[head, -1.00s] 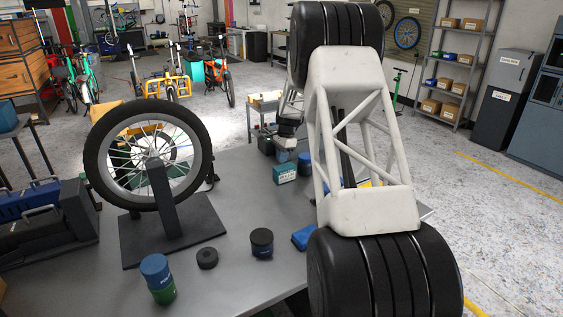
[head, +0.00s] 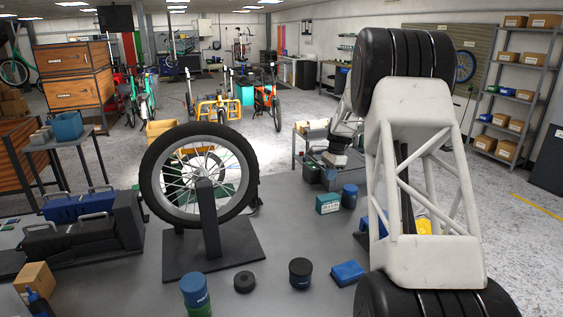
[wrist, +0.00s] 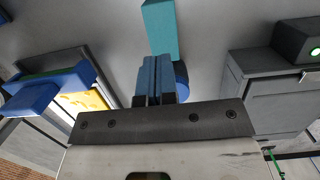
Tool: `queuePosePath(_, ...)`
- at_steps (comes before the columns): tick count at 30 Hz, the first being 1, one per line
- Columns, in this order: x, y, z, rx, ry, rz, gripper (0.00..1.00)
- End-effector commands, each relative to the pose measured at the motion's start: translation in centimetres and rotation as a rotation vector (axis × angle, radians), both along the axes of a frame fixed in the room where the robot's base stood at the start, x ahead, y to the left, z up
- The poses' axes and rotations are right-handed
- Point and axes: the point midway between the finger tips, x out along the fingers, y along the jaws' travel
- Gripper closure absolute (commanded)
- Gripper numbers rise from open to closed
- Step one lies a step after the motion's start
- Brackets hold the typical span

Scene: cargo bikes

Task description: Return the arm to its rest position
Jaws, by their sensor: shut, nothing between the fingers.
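My arm rises at the right of the head view, its pale lattice link between large black joints. It bends back down over the far part of the grey table (head: 285,235). The end of the arm hangs near the teal box (head: 328,203) and the dark blue canister (head: 349,196). My gripper (wrist: 155,60) shows in the wrist view with its two blue fingers pressed together and nothing between them. The teal box (wrist: 160,30) lies beyond the fingertips, and a blue round thing (wrist: 181,80) is partly hidden behind the fingers. The fingertips are hard to make out in the head view.
A bicycle wheel in a black stand (head: 208,225) stands at the table's left. A blue-green canister (head: 195,292), a black puck (head: 244,282), a dark jar (head: 300,272) and a blue block (head: 347,273) sit along the front.

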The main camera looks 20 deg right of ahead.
Motion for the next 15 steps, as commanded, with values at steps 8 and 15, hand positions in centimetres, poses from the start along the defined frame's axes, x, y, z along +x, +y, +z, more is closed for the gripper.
queuePosePath(8,-0.3,0.6,0.6,-0.003,-0.005,0.015,1.00)
queuePosePath(15,-2.2,3.5,3.4,-0.019,-0.026,0.096,1.00)
